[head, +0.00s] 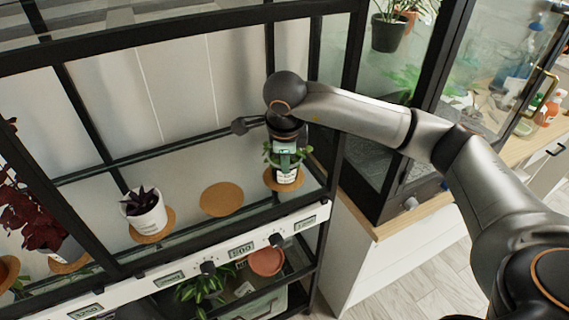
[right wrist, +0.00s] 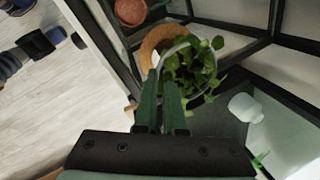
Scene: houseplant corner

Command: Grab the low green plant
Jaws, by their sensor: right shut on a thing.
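The low green plant (head: 271,156) is in a pot with a white label at the right end of the glass shelf. It stands on or just over a round cork mat (head: 271,184); I cannot tell whether they touch. My right gripper (head: 286,157) reaches down from above and is shut on the pot. In the right wrist view the leaves (right wrist: 193,65) spread from a pale-rimmed pot, and the fingers (right wrist: 162,100) are together at its near rim. The gripper hides part of the plant in the head view. My left gripper is not in view.
An empty cork mat (head: 221,199) lies left of the plant. Further left stand a dark plant in a white pot (head: 147,214) and a red-leaved plant (head: 30,212). Black frame posts (head: 338,125) and rails surround the shelf. A trailing plant (head: 203,285) sits below.

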